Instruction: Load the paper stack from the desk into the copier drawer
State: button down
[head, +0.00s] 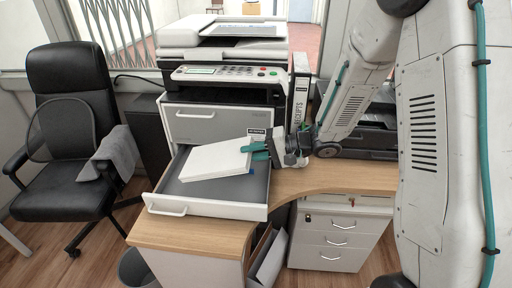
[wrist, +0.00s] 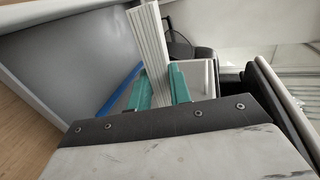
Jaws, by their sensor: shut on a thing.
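The paper stack (head: 215,159) is a white block held over the open copier drawer (head: 205,209), tilted a little. My gripper (head: 259,151) is shut on its right end with teal fingers. In the wrist view the stack (wrist: 150,38) shows edge-on between the teal fingertips (wrist: 161,88). The drawer is pulled out from the copier (head: 222,85), and its grey floor shows below and right of the stack. Whether the stack touches the drawer floor I cannot tell. A blue part (wrist: 118,90) shows inside the drawer in the wrist view.
A RECEIPTS binder (head: 299,90) stands upright right of the copier, close to my gripper. The wooden desk (head: 345,178) is bare to the right of the drawer. A black office chair (head: 70,130) with a grey cloth (head: 115,150) stands at left.

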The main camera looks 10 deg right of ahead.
jog(key=shift+w+a+f, duration=0.2)
jog(key=shift+a+f, duration=0.4)
jog(key=shift+f, duration=1)
jog(key=shift+w+a+f, duration=0.25)
jog(key=shift+a+f, duration=0.3)
jog(key=shift+f, duration=1)
jog(key=shift+w+a+f, duration=0.2)
jog(key=shift+a+f, duration=0.4)
jog(key=shift+f, duration=1)
jog(key=c, duration=1.2)
grip_release()
jog(key=shift+d, duration=0.1)
jog(key=shift+v, duration=3.4)
jog(key=shift+r, duration=0.1)
